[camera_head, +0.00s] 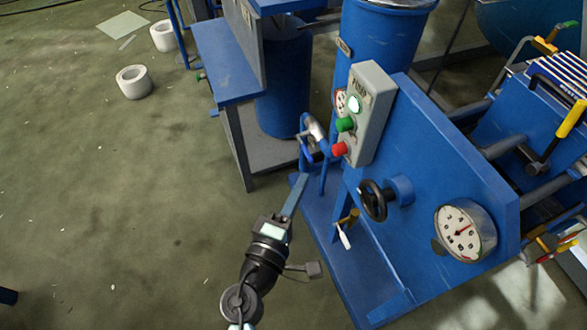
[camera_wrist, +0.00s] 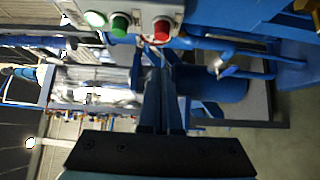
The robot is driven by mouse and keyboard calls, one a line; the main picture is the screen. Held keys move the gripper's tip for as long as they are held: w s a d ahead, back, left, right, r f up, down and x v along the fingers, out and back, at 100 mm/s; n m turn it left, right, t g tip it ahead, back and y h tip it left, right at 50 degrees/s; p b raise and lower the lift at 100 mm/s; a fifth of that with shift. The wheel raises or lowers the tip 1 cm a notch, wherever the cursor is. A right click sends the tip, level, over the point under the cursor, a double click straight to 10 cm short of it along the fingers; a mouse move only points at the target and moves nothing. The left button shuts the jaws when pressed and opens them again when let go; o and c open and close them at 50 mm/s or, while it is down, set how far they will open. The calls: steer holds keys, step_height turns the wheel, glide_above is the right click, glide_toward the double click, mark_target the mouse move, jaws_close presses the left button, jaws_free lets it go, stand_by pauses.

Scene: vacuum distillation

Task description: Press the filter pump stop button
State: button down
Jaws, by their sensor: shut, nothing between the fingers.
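The grey control box (camera_head: 370,105) is fixed to the blue pump frame, right of centre in the head view. It carries a pale green lit lamp (camera_head: 354,104), a green button (camera_head: 345,124) and a red button (camera_head: 339,149), the lowest of them. The red button (camera_wrist: 163,28) also shows at the top of the wrist view, beside the green button (camera_wrist: 120,25) and the lit lamp (camera_wrist: 95,19). My gripper (camera_head: 302,178) is shut and empty, below and left of the red button and apart from it. In the wrist view its fingers (camera_wrist: 162,72) point toward the box.
A black handwheel (camera_head: 373,200) and a round gauge (camera_head: 465,231) stick out from the blue panel right of my gripper. A blue valve lever and pipe (camera_head: 313,140) stand close by the red button. Open floor (camera_head: 130,200) lies to the left.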

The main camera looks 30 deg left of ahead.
mark_target(333, 150)
steer(key=shift+w+d, duration=0.35)
steer(key=shift+w, duration=0.85)
steer(key=shift+w+d, duration=0.35)
steer(key=shift+w, duration=0.85)
steer(key=shift+w+d, duration=0.35)
steer(key=shift+w, duration=0.85)
